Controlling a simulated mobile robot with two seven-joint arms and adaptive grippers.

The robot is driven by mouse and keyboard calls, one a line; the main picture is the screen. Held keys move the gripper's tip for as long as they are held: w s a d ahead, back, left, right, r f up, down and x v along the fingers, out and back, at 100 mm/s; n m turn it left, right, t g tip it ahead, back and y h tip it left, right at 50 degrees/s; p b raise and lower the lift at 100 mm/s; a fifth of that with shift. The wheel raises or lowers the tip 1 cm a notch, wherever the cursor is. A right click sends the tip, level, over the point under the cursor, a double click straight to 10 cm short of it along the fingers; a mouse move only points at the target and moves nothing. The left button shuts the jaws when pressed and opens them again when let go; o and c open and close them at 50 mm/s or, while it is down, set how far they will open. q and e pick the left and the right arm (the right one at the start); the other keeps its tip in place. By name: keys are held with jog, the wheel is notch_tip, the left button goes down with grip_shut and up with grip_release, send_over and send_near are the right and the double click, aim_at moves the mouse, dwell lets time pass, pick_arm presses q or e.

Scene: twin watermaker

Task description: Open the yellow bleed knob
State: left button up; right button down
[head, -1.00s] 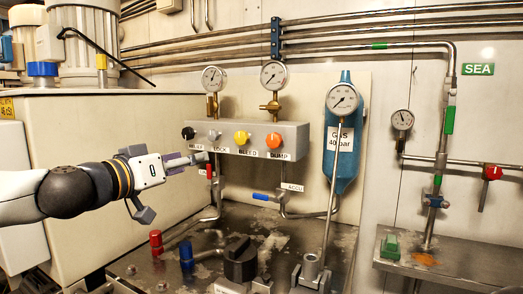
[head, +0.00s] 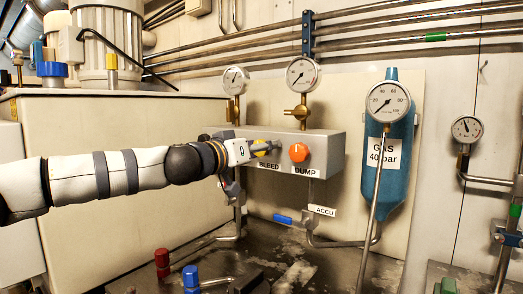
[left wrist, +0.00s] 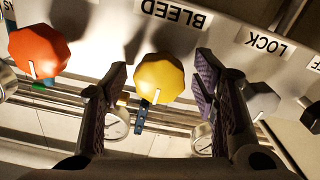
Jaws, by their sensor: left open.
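The yellow bleed knob (left wrist: 160,77) is on the front of the grey valve box (head: 325,158), above the BLEED label. In the left wrist view it lies between the two open fingers of my left gripper (left wrist: 160,88), with a gap on each side. In the head view my left gripper (head: 262,148) is in front of the box and partly covers the yellow knob (head: 260,152). The relief and lock knobs are hidden behind my gripper in the head view. My right gripper is not in view.
The orange dump knob (head: 298,152) is right beside the yellow one. The grey lock knob (left wrist: 261,102) is on its other side. Gauges (head: 301,72) stand above the box. A blue gas bottle (head: 388,165) is to the right. A blue-handled valve (head: 283,218) and pipes are below.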

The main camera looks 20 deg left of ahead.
pick_arm(q)
jog(key=shift+w+d, duration=0.1)
jog(key=shift+w, duration=0.1)
jog(key=c, duration=1.2)
jog(key=shift+n, duration=0.4)
jog(key=n, duration=0.8)
jog(key=shift+n, duration=0.3)
jog(key=n, duration=0.4)
jog(key=shift+f+b, duration=0.15)
jog(key=shift+b, duration=0.2)
jog(key=shift+n, duration=2.1)
